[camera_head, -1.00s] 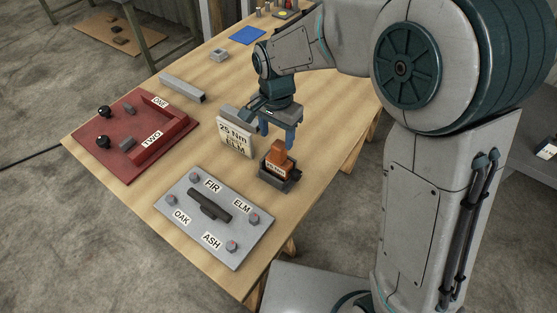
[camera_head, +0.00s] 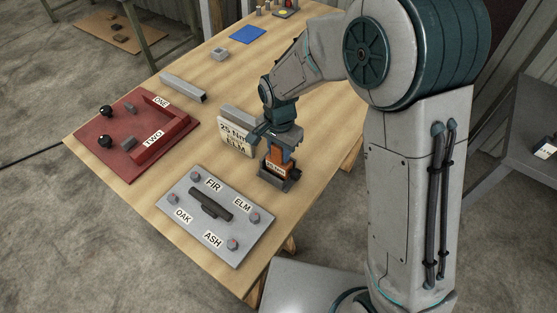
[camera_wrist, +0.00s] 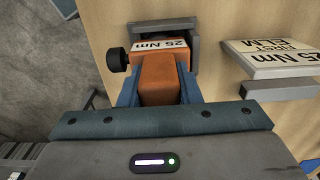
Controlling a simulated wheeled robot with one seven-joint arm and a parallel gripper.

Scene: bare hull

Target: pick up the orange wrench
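The orange wrench (camera_head: 276,167) stands in a dark holder (camera_head: 292,184) near the right edge of the wooden table. In the wrist view the wrench (camera_wrist: 158,88) has a "25 Nm" label and a black knob at its left. My gripper (camera_head: 279,153) is down at the wrench. Its blue fingers (camera_wrist: 160,90) lie on both sides of the orange body, very close to it. I cannot tell whether they press on it. The wrench's lower end is hidden in the holder.
A sign (camera_head: 235,138) reading "25 Nm" and "ELM" stands just left of my gripper. A grey plate (camera_head: 225,240) with labelled bolts lies in front. A red tray (camera_head: 110,160) and a grey bar (camera_head: 183,88) are farther left.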

